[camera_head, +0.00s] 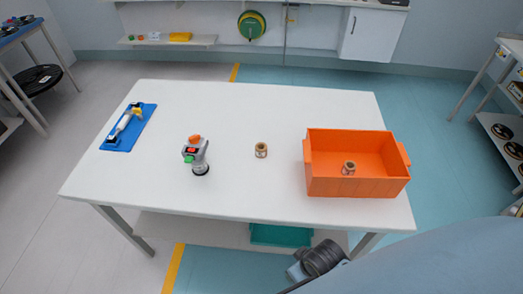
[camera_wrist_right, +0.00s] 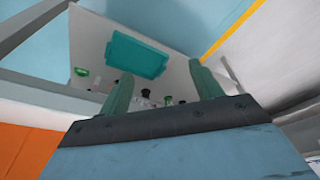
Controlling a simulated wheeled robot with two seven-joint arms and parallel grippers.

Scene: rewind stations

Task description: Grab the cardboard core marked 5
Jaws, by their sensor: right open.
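A small brown cardboard core (camera_head: 261,150) stands upright near the middle of the white table (camera_head: 290,105). A second similar core (camera_head: 348,168) is inside the orange crate (camera_head: 355,188) at the table's right. The numbers on both cores are too small to read, so I cannot tell which is marked 5. In the right wrist view my right gripper (camera_wrist_right: 164,92) is open, with its two greenish fingers apart and nothing between them. Neither core can be made out in that view. My right arm shows at the lower right of the head view, apart from both cores. My left gripper is not in view.
A grey device with red and green parts (camera_head: 198,160) stands left of the middle core. A blue board (camera_head: 128,127) with a tool lies at the table's far left. A teal bin (camera_head: 280,235) sits on the lower shelf. The table's back middle is clear.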

